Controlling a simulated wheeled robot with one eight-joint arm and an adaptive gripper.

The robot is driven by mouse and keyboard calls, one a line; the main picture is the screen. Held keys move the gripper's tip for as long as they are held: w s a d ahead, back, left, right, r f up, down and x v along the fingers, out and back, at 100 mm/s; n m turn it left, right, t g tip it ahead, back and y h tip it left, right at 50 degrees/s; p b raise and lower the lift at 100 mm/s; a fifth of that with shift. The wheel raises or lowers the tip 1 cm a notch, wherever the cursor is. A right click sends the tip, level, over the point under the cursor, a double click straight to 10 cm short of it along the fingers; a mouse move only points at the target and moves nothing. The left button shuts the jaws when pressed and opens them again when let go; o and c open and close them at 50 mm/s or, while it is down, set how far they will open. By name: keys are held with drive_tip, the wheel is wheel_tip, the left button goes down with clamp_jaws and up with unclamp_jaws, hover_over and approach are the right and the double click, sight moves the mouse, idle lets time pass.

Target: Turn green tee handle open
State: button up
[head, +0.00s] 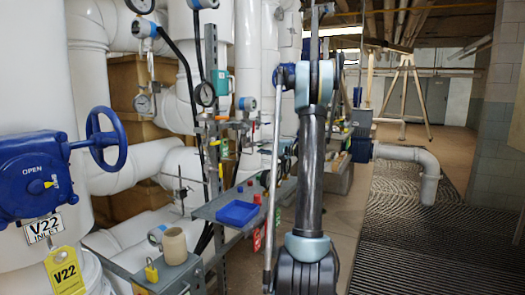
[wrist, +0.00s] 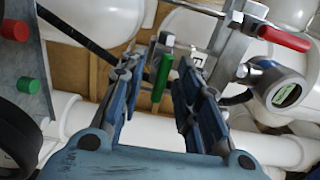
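The green handle (wrist: 162,77) hangs as a narrow upright bar near the middle of the wrist view, below a metal fitting (wrist: 165,42). My gripper (wrist: 157,66) is open. Its two blue-grey fingers stand to the left and right of the green handle, with a visible gap on each side. I cannot tell how far the handle lies beyond the fingertips. In the head view my arm reaches up and away, and I cannot make out the fingers or surely pick out this handle.
In the wrist view a red lever (wrist: 284,38) and a digital gauge (wrist: 283,93) are at the right. Red (wrist: 14,30) and green (wrist: 28,86) knobs are at the left. In the head view a blue tray (head: 238,213) sits on the bench; the grated floor (head: 420,240) is at the right.

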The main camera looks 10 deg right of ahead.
drive_tip(key=v, duration=1.1)
drive_tip(key=shift+s+d, duration=0.2)
drive_tip(key=shift+d, duration=0.15)
drive_tip(key=shift+a, duration=0.1)
drive_tip(key=s+a+f+n+g+h, duration=0.2)
drive_tip(key=s+a+f+g+h, duration=0.1)
drive_tip(key=s+a, duration=0.65)
drive_tip(key=s+a+f+n+g+h, duration=0.1)
drive_tip(key=s+a+f+g+h, duration=0.15)
drive_tip(key=s+a, duration=0.7)
drive_tip(key=s+d+f+n+g+h, duration=0.1)
drive_tip(key=s+d+f+h, duration=0.1)
drive_tip(key=s+f, duration=0.3)
drive_tip(key=s+d+f+n+g+h, duration=0.1)
drive_tip(key=s+d+f+h, duration=0.2)
drive_tip(key=s, duration=1.1)
drive_tip(key=s+d+f+n+g+h, duration=0.1)
drive_tip(key=s+d+f+n+h, duration=0.1)
drive_tip(key=s+f, duration=0.5)
drive_tip(key=s+d+h, duration=0.1)
drive_tip(key=s+h, duration=0.1)
drive_tip(key=s, duration=0.1)
drive_tip(key=shift+s+f, duration=0.2)
drive_tip(key=shift+f, duration=0.05)
drive_tip(key=shift+d, duration=0.15)
